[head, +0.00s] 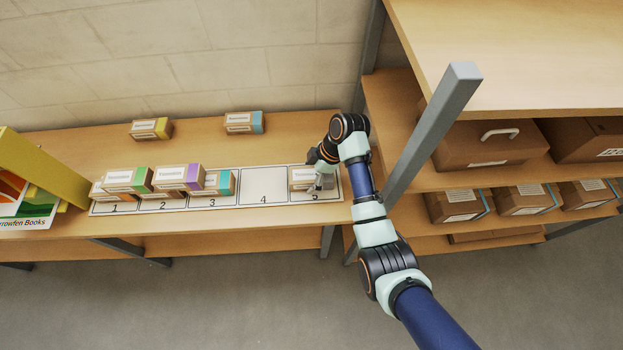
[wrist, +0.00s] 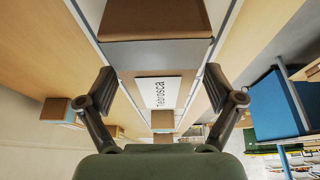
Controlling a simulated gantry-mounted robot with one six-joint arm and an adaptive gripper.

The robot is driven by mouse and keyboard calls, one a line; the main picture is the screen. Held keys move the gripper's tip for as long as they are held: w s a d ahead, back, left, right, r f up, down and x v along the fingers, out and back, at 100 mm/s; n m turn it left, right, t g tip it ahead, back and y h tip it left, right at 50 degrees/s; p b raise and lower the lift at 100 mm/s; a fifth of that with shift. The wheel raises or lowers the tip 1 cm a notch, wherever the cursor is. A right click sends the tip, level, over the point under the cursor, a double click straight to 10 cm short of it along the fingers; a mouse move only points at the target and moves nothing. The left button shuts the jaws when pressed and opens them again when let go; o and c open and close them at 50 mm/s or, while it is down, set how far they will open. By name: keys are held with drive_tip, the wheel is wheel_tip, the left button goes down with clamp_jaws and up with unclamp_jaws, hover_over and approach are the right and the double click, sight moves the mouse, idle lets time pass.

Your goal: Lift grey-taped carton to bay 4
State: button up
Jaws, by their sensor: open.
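The grey-taped carton (head: 301,178) is in bay 5 of the numbered strip, partly hidden by my gripper in the head view. In the wrist view the carton (wrist: 158,50) shows a grey band and a white label, between my two fingers. My gripper (wrist: 158,78) is open, with a finger on either side of the carton; I cannot tell if they touch it. In the head view my gripper (head: 322,170) is at the carton's right side. Bay 4 (head: 263,184) is empty.
Cartons with green (head: 128,180), purple (head: 178,177) and teal (head: 219,183) tape crowd bays 1 to 3. Yellow-taped (head: 151,128) and blue-taped (head: 244,122) cartons stand behind. A grey post (head: 432,130) and shelf rack with boxes stand right of my arm.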

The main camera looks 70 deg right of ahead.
drive_tip(key=c, duration=1.5)
drive_tip(key=shift+r, duration=0.15)
drive_tip(key=shift+c, duration=0.2)
